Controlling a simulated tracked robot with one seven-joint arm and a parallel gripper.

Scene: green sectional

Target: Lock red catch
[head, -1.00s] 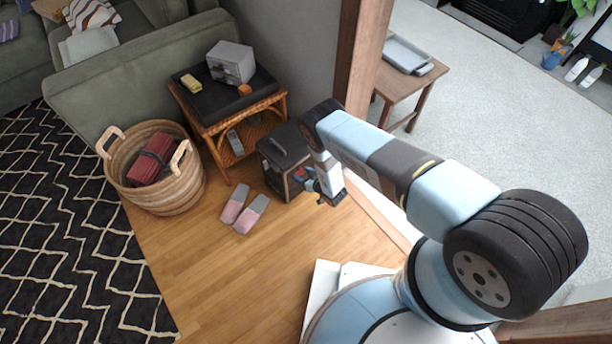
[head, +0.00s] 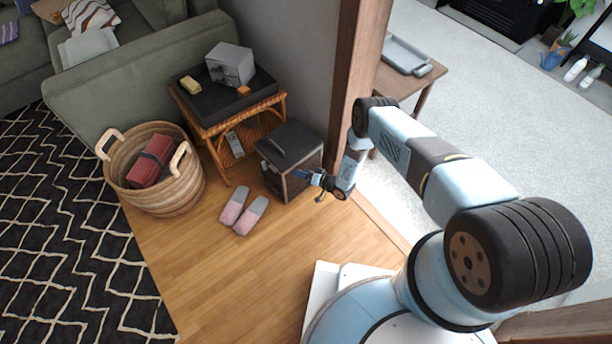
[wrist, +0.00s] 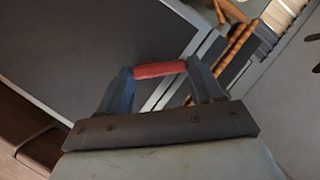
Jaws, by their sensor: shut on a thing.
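The red catch (wrist: 160,69) shows in the wrist view as a short red bar. It lies across the gap between the two blue fingers of my gripper (wrist: 160,74), which are shut on it. Behind it is the dark front of a black box (wrist: 85,40) with a pale edge strip. In the head view the black box (head: 291,143) stands on the wood floor, with a handle on its lid. My gripper (head: 303,175) is at the box's front right side. The red catch is too small or hidden to make out there.
A wicker side table (head: 252,116) with a grey metal box (head: 231,64) stands behind the black box. Pink slippers (head: 243,211) and a woven basket (head: 188,193) are to its left. A wooden post (head: 356,75) rises close to my arm at the right.

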